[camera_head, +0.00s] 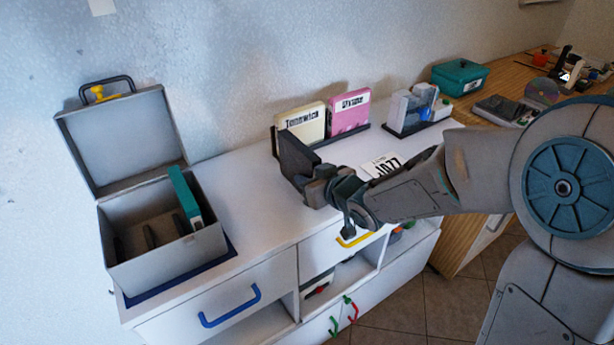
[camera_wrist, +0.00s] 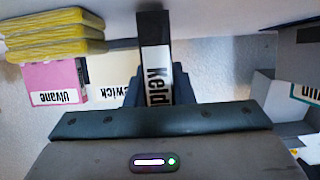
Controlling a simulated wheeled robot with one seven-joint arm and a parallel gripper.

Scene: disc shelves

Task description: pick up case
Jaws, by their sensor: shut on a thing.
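My gripper (camera_head: 310,183) is shut on a dark case (camera_head: 296,158) and holds it upright in front of the rack on the white cabinet. In the wrist view, the gripper (camera_wrist: 157,95) has its fingers on both sides of the black case (camera_wrist: 155,32), whose white label reads "Keld" and then is cut off. A cream case (camera_head: 303,123) labelled "Tonewick" and a pink case (camera_head: 349,112) labelled "Ulvane" stand behind. Whether the held case touches the cabinet top is hard to tell.
An open grey box (camera_head: 165,254) with a teal case (camera_head: 184,198) inside stands at left. A second rack with grey cases (camera_head: 411,108) and a teal box (camera_head: 460,77) are at right. The white top between box and gripper is clear.

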